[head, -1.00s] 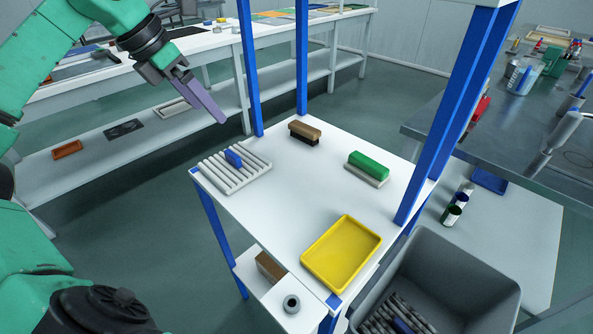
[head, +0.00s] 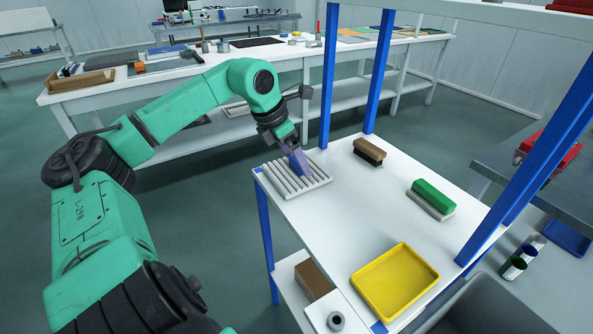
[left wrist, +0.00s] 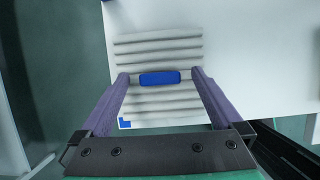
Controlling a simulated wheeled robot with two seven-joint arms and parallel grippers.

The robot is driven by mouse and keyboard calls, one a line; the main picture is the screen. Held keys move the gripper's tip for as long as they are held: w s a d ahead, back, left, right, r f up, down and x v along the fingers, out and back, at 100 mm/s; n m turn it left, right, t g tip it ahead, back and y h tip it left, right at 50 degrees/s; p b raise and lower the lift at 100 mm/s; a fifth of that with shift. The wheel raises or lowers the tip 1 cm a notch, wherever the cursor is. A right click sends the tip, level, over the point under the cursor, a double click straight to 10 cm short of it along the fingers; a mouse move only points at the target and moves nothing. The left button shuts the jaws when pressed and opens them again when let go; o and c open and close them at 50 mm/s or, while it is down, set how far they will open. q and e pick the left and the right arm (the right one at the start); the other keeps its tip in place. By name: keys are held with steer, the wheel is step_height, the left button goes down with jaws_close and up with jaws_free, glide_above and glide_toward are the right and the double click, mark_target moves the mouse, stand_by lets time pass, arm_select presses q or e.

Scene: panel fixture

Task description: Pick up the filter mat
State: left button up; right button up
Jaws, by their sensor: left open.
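The filter mat (head: 285,184) is a white ribbed slab lying flat at the left corner of the white table top. Its small blue grip shows clearly in the left wrist view (left wrist: 160,78), lying across the middle of the ribs (left wrist: 158,48). My left gripper (head: 299,170) is over the mat, pointing down. In the left wrist view its purple fingers (left wrist: 160,76) are open, one at each end of the blue grip, with small gaps. In the head view the fingers mostly hide the grip. My right gripper is not in view.
On the same table top (head: 340,210) are a brown brush (head: 369,152), a green block on a pale base (head: 432,198) and a yellow tray (head: 394,281). Blue posts (head: 328,75) rise at its edges. A lower shelf holds a brown box (head: 312,279) and a grey ring (head: 336,321).

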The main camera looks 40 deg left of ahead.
arm_select(q)
steer(key=c, duration=1.4)
